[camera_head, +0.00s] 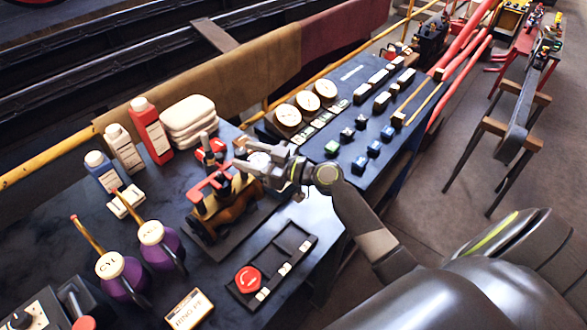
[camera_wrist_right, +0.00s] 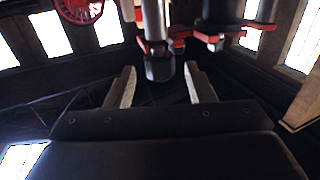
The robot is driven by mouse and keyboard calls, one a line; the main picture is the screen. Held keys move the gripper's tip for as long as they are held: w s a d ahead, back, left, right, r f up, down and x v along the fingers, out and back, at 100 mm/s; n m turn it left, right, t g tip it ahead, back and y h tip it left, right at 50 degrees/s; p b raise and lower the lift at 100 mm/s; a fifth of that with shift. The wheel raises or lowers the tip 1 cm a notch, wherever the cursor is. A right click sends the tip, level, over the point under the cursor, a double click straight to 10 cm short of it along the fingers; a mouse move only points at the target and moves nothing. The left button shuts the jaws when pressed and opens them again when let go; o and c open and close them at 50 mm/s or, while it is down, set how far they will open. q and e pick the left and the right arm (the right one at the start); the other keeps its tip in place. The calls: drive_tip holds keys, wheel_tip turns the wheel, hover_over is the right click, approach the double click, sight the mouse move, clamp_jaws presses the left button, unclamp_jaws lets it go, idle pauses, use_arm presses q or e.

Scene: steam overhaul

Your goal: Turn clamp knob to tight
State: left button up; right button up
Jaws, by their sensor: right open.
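The red and brass clamp fixture (camera_head: 215,205) stands on a dark base plate on the dark blue bench. My right gripper (camera_head: 243,158) reaches in from the right, at the upper right side of the fixture. In the right wrist view its two pale fingers (camera_wrist_right: 160,88) are apart. A dark, rounded knob-like end (camera_wrist_right: 159,69) under a silver shaft hangs in line with the gap between them. I cannot tell whether the fingers touch it, or whether it is the clamp knob. My left gripper is not in view.
A black tray with a red button (camera_head: 248,279) lies in front of the fixture. Purple oil cans (camera_head: 160,246), a red bottle (camera_head: 150,130) and folded white cloths (camera_head: 188,118) stand left and behind. A panel with gauges (camera_head: 289,115) and switches is at the right.

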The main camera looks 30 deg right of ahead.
drive_tip(key=b+v, duration=0.7)
drive_tip(key=v, duration=0.7)
drive_tip(key=shift+s+d, duration=0.25)
